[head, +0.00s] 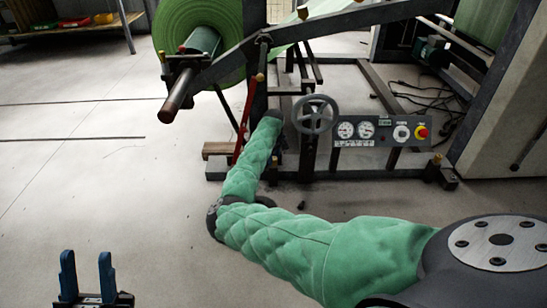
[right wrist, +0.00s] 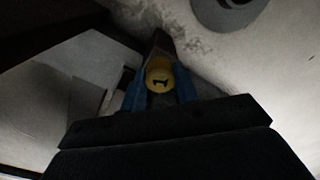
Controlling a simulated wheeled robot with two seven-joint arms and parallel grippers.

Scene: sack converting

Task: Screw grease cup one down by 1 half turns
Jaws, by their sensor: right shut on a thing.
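Grease cup one (right wrist: 159,75) has a round yellow cap with a dark "1" on it, seen in the right wrist view. My right gripper (right wrist: 159,88) has its blue fingers on both sides of the cap and is shut on it. In the head view my green-sleeved right arm reaches to the machine frame, and its own links hide the right gripper and the cup there. My left gripper (head: 87,262) is at the lower left of the head view, fingers apart and empty, away from the machine.
A grey handwheel (head: 314,114) and a gauge panel (head: 381,130) with a red stop button stand just right of my right arm's end. A green roll (head: 197,32) hangs above left. Cables (head: 430,105) lie behind. Floor at left is clear.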

